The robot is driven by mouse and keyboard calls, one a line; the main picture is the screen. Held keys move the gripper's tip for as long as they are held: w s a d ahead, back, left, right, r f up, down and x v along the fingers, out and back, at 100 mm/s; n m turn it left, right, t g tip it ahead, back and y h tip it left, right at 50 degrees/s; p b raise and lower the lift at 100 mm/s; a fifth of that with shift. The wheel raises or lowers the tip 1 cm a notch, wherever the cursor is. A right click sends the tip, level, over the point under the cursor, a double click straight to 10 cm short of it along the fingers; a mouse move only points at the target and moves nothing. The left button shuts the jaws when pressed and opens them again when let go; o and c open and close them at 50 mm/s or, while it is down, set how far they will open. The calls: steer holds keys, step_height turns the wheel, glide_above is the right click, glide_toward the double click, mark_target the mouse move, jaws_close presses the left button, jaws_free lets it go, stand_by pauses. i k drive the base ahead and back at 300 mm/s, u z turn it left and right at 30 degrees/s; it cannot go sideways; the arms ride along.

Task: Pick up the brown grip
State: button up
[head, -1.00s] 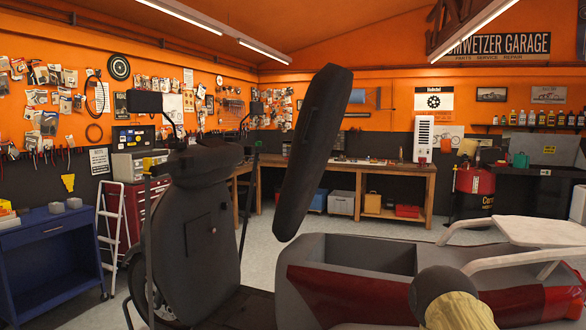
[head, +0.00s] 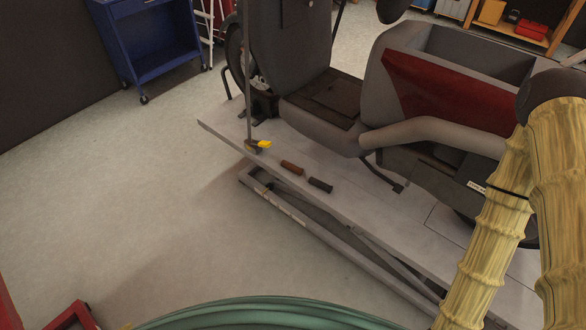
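The brown grip (head: 292,168) is a short reddish-brown cylinder lying on its side on the grey lift platform (head: 330,208), near the platform's front edge. A black grip (head: 320,185) of similar size lies just to its right, with a small gap between them. Nothing covers the brown grip. My gripper is not visible in the head view, so its state and its distance from the grip cannot be seen.
The dark scooter (head: 335,95) with grey and red bodywork stands on the lift behind the grips. A yellow-tipped lever (head: 260,144) stands left of them. A blue cart (head: 160,45) is at upper left. The floor (head: 160,200) before the lift is mostly clear.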

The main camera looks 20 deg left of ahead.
mark_target(287, 164)
steer(key=u, duration=0.85)
steer(key=i, duration=1.3)
steer(key=u, duration=0.25)
